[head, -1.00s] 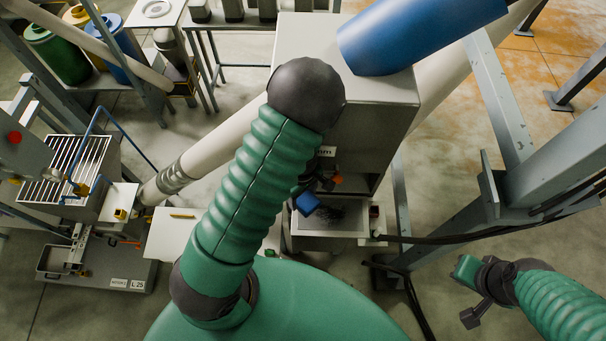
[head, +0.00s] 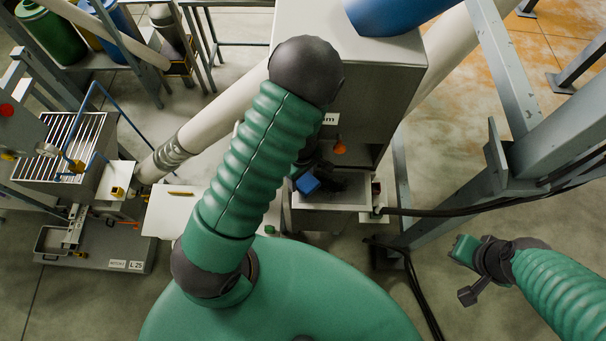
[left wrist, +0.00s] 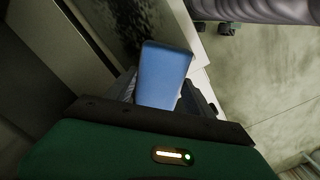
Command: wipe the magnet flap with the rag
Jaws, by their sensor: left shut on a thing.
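The rag is a folded blue pad (head: 307,183), also seen in the left wrist view (left wrist: 165,72). My left gripper (left wrist: 165,98) is shut on it, with dark fingers on both sides. In the head view my left forearm hides most of that gripper. The rag is in front of the grey cabinet, over the open box at its foot. A pale panel with dark, dusty smears (left wrist: 128,28) lies just beyond the rag in the wrist view; it may be the magnet flap. Contact cannot be told. My right gripper (head: 467,272) hangs at the far right, away from the cabinet.
The grey cabinet (head: 390,75) stands ahead, with an orange knob (head: 340,147) in its opening. A steel frame post (head: 515,90) and black cables (head: 440,212) are on the right. A white plate (head: 172,212) and a slatted box (head: 62,150) are on the left.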

